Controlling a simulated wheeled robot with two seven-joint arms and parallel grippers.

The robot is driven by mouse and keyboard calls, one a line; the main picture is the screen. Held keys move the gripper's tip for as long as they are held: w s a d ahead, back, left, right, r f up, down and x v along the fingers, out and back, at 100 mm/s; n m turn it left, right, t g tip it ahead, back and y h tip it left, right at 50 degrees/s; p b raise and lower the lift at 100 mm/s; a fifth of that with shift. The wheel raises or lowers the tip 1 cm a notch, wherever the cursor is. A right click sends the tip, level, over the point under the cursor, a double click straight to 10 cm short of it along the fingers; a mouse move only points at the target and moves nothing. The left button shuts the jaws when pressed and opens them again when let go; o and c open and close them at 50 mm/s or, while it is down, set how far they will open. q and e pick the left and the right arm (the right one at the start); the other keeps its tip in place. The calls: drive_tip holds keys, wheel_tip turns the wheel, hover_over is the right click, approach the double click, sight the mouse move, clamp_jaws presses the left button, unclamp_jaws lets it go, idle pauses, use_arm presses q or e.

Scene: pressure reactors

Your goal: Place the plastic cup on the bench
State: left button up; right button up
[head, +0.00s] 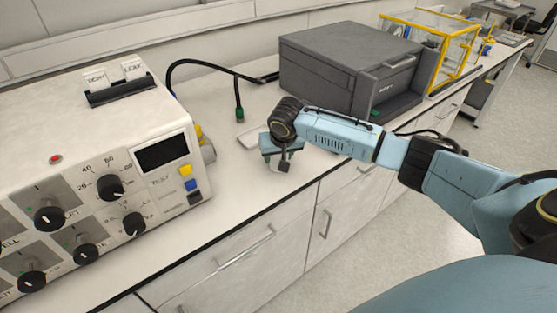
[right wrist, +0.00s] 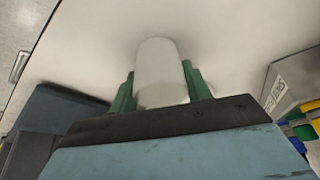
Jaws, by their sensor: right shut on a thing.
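The plastic cup (right wrist: 160,72) is a plain white cylinder. In the right wrist view it stands between the two green fingers of my right gripper (right wrist: 161,90), which is shut on it. In the head view my right gripper (head: 283,165) points down over the front part of the white bench (head: 235,185). There the cup is mostly hidden by the gripper, and a pale part shows just under the fingers. I cannot tell whether the cup touches the bench top. My left gripper is not in view.
A control unit (head: 165,120) with knobs and buttons stands at the left. A dark grey box-shaped device (head: 335,65) stands behind my right arm, with a yellow-framed clear case (head: 440,40) beyond. A black cable (head: 205,64) lies at the back. Bench top between the machines is mostly clear.

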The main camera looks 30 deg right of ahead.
drive_tip(key=shift+c, duration=1.2)
wheel_tip(320, 180, up, 10)
drive_tip(key=p, duration=0.1)
drive_tip(key=s+a+r+n+y, duration=0.1)
drive_tip(key=s+a+r+n, duration=0.2)
drive_tip(key=s+a, duration=1)
drive_tip(key=shift+a+r+n, duration=0.3)
drive_tip(key=shift+a+r, duration=0.1)
drive_tip(key=shift+r, duration=0.05)
